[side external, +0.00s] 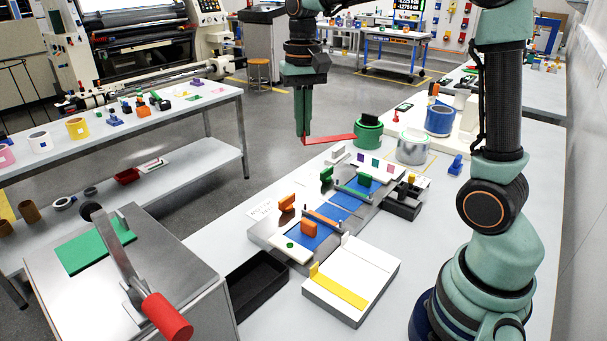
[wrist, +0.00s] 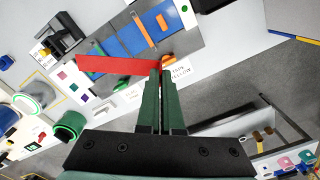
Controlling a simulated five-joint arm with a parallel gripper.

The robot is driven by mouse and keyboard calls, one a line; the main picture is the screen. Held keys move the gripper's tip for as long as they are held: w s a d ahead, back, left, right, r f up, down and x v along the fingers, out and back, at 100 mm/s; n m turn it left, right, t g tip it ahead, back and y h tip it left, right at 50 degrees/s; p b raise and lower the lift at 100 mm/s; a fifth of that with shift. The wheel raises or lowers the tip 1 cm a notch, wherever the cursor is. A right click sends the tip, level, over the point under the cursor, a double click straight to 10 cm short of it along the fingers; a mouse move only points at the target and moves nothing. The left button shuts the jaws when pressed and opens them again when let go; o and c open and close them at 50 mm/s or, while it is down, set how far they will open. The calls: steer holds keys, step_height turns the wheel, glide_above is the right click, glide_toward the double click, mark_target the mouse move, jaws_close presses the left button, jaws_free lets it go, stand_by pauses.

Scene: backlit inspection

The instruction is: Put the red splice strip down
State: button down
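My gripper (side external: 304,136) is shut on one end of the red splice strip (side external: 334,138) and holds it above the far end of the bench, near the bench's left edge. The strip lies roughly flat and sticks out to the right of the fingers. In the wrist view the fingertips (wrist: 160,68) are close together, and the red strip (wrist: 112,65) reaches left from them, passing in front of part of the grey plate. The strip's gripped end is partly hidden between the fingers.
The grey fixture plate (side external: 262,232) carries blue pieces (side external: 338,213) and orange and green blocks. A white block with a yellow strip (side external: 340,287) stands nearer. A green reel (side external: 368,133) stands just beyond the strip. A black tray (side external: 258,285) sits at the bench's left.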

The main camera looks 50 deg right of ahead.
steer(key=s+a+f+n, duration=0.3)
steer(key=a+n, duration=0.2)
steer(key=n, duration=0.1)
steer(key=m, duration=3.5)
glide_above(271, 273)
step_height(271, 273, down, 20)
steer(key=shift+f, duration=0.15)
steer(key=shift+f, duration=0.15)
